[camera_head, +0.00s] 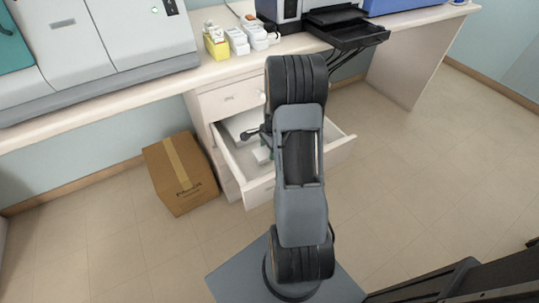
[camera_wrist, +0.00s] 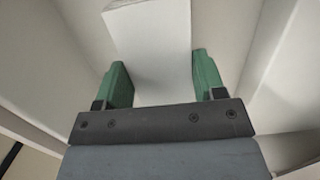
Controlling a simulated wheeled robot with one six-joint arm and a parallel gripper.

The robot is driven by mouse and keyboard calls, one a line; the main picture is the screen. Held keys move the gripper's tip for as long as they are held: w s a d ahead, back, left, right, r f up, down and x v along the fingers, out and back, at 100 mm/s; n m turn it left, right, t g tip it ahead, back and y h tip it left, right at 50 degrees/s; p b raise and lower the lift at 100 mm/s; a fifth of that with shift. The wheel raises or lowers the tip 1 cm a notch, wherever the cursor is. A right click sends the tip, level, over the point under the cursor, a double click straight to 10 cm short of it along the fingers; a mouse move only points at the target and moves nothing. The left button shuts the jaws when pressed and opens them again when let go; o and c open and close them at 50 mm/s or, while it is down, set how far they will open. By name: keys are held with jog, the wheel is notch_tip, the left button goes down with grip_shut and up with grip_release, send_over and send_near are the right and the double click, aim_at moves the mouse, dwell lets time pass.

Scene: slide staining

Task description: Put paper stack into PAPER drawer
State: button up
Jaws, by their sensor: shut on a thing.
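The white paper stack (camera_wrist: 150,35) sits between the two green fingers of my gripper (camera_wrist: 160,68) in the wrist view, and the gripper is shut on it. In the head view my gripper is mostly hidden behind my arm, over the open drawer (camera_head: 223,160). The drawer is pulled out of the white cabinet under the bench, and pale walls show around the stack in the wrist view. A white flat thing (camera_head: 240,122) shows inside the drawer; I cannot tell whether it is the held stack. No drawer label is readable. I cannot tell whether the stack touches the drawer floor.
A closed drawer (camera_head: 228,98) is above the open one. A cardboard box (camera_head: 180,173) stands on the floor left of the cabinet. The bench holds a large machine (camera_head: 110,40), a yellow container (camera_head: 216,42), white containers and a black tray (camera_head: 350,32).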

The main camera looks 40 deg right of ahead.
jog(key=shift+f+b, duration=0.4)
jog(key=shift+f, duration=1.45)
jog(key=shift+f, duration=0.2)
jog(key=o, duration=1)
jog(key=shift+r, duration=0.1)
